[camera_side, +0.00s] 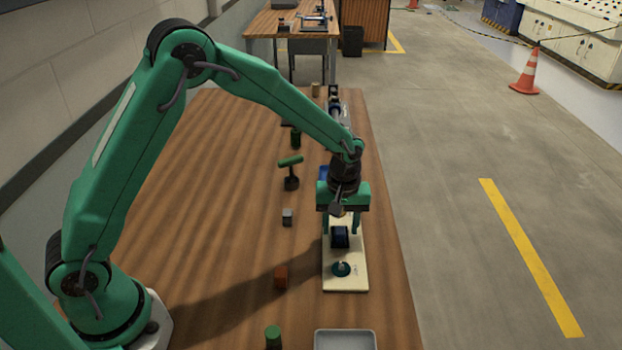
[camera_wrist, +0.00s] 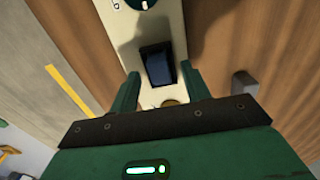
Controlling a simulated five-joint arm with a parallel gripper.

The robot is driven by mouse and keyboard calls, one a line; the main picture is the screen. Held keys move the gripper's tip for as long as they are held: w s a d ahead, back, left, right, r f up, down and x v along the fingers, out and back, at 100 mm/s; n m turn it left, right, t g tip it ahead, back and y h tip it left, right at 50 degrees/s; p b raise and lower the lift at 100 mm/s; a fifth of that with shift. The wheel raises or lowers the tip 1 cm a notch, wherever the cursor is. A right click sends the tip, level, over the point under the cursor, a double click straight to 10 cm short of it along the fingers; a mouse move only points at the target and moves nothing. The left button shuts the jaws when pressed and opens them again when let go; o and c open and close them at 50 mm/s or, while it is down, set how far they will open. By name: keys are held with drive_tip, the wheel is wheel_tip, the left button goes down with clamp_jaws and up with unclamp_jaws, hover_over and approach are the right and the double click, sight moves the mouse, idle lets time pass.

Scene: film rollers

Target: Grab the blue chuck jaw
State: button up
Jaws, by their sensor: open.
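The blue chuck jaw (camera_side: 340,237) is a dark blue block standing on a cream-coloured board (camera_side: 345,284) on the wooden table. It also shows in the wrist view (camera_wrist: 158,68), just beyond the fingertips and roughly centred between them. My gripper (camera_side: 340,228) points down over the board, with its fingers apart and empty. In the wrist view the two green fingers (camera_wrist: 160,88) lie to the left and right of the jaw. I cannot tell whether the fingertips have come down to the jaw's height.
A round dark green piece (camera_side: 341,269) sits on the board in front of the jaw. A red-brown block (camera_side: 281,277), a grey block (camera_side: 287,217) and a green-handled tool (camera_side: 290,172) stand to the left. A grey tray (camera_side: 345,340) and a green cylinder (camera_side: 273,337) are at the near edge.

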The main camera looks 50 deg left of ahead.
sight(341, 228)
idle(0.3)
clamp_jaws()
drive_tip(key=shift+r, duration=0.1)
drive_tip(key=shift+r, duration=0.8)
wheel_tip(341, 228, up, 2)
drive_tip(key=shift+r, duration=0.2)
drive_tip(key=s+d+r, duration=0.6)
drive_tip(key=s+d, duration=0.2)
drive_tip(key=shift+d+r, duration=0.25)
drive_tip(key=shift+r, duration=0.15)
